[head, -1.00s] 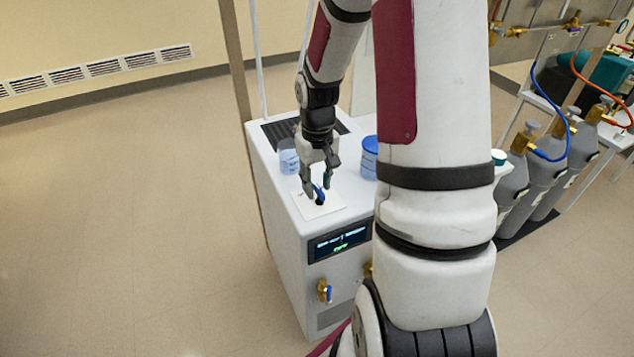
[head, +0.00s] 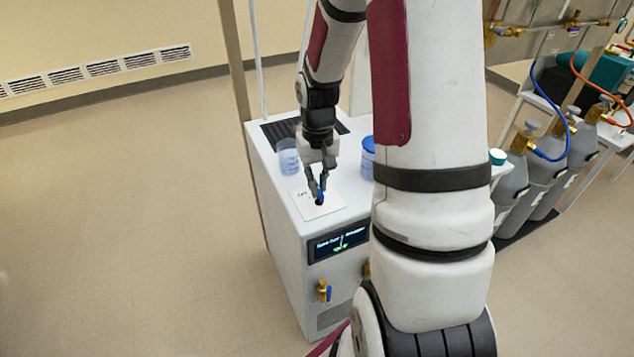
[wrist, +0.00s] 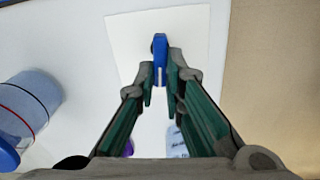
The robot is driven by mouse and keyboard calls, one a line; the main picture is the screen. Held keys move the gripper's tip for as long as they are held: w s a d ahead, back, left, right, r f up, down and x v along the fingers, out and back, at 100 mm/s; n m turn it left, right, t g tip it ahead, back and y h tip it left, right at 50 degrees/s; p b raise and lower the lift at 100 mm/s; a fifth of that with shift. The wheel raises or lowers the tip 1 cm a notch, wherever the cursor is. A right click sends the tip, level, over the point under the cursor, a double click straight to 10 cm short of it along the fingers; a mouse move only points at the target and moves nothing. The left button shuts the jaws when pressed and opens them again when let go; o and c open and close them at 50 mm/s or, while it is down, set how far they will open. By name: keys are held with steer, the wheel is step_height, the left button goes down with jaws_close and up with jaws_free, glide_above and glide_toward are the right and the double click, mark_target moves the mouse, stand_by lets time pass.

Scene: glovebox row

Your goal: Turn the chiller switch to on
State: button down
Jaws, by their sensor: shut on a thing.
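The chiller (head: 290,235) is a white cabinet with a lit display (head: 338,243) on its front. On its top is a white plate (head: 327,208) with a small blue switch handle (head: 320,196). The handle also shows in the wrist view (wrist: 160,48), lying along the line of the fingers. My gripper (head: 318,191) points down over the plate. In the wrist view my gripper (wrist: 161,78) has its two green fingers closed on the sides of the blue handle. The switch's base and most markings on the plate are hidden or too small to read.
A clear beaker (head: 288,157) stands behind the plate on the left. A blue-lidded container (head: 368,158) stands to the right, partly hidden by my arm. A brass valve with a blue handle (head: 324,291) sticks out of the front. Grey cylinders (head: 548,175) stand at the right. The floor at left is clear.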

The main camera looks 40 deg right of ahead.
steer(key=shift+s+d+m+b, duration=0.1)
steer(key=shift+m+b, duration=0.05)
steer(key=shift+m, duration=0.95)
steer(key=shift+s+d+m+b, duration=0.1)
steer(key=shift+m+b, duration=0.05)
steer(key=shift+m, duration=0.95)
steer(key=c, duration=1.7)
jaws_free()
steer(key=shift+r, duration=0.15)
step_height(320, 180, up, 12)
steer(key=shift+f, duration=0.1)
